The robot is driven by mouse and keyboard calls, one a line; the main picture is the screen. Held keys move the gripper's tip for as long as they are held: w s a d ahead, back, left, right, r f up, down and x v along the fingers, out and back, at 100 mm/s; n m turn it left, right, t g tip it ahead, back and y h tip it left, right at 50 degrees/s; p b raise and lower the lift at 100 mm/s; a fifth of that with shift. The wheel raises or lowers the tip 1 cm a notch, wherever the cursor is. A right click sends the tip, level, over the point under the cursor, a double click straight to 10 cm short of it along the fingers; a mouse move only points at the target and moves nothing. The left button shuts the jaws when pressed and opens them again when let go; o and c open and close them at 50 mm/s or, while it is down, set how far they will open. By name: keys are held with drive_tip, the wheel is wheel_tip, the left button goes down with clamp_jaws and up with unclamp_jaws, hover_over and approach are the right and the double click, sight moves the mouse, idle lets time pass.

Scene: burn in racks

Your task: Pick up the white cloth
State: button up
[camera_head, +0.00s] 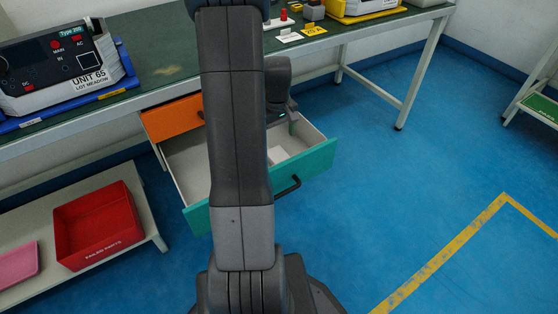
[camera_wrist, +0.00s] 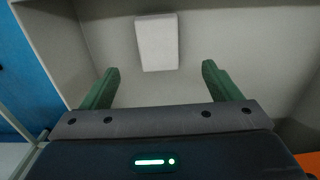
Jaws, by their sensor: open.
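The white cloth (camera_wrist: 157,42) is a small pale folded block lying on the bottom of an open drawer. It lies ahead of my gripper (camera_wrist: 160,85) in the wrist view, between the lines of the two green fingers and apart from them. The fingers are spread with nothing between them. In the head view the cloth (camera_head: 277,155) shows as a small white patch in the teal-fronted drawer (camera_head: 310,163), partly hidden by my arm.
A grey unit (camera_head: 62,65) in a blue tray stands on the bench. A red bin (camera_head: 98,225) and pink tray (camera_head: 18,263) are on the lower shelf. The blue floor at right is clear.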

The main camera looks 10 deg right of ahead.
sight(278, 155)
wheel_tip(278, 155, down, 8)
drive_tip(key=b, duration=0.2)
drive_tip(key=shift+w+d+f+b, duration=0.1)
drive_tip(key=shift+f+b, duration=0.15)
drive_tip(key=shift+b, duration=0.15)
drive_tip(key=shift+r, duration=0.1)
drive_tip(key=c, duration=1.1)
wheel_tip(278, 155, up, 10)
drive_tip(key=p, duration=0.3)
drive_tip(key=shift+c, duration=0.2)
